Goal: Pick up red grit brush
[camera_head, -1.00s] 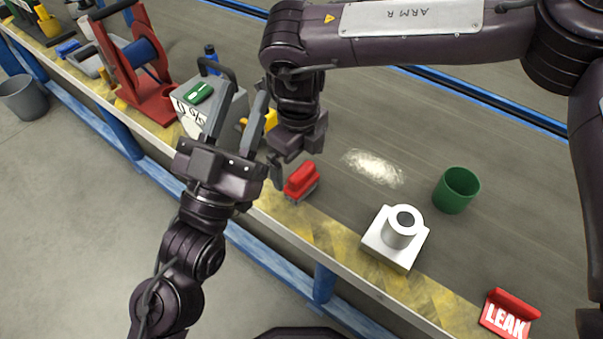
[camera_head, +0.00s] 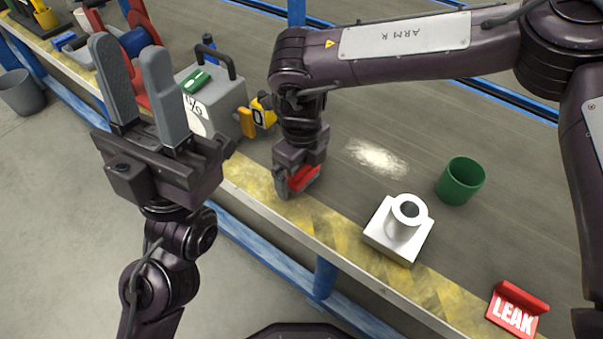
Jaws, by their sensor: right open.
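The red grit brush (camera_head: 301,178) stands on the conveyor-like bench near its yellow-striped edge. My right gripper (camera_head: 297,187) points down directly over the brush, with its jaws open and one finger in front of the brush. The gripper hides much of the brush, and I cannot tell whether the fingers touch it. My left gripper (camera_head: 138,98) is raised in front of the bench at the left, fingers pointing up with a gap between them, empty.
A white block with a cylinder (camera_head: 389,245), a green cup (camera_head: 460,181) and a red LEAK sign (camera_head: 516,309) stand to the right. A pale powder patch (camera_head: 376,158) lies behind. A grey box (camera_head: 213,105) and a yellow tool (camera_head: 262,112) stand to the left.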

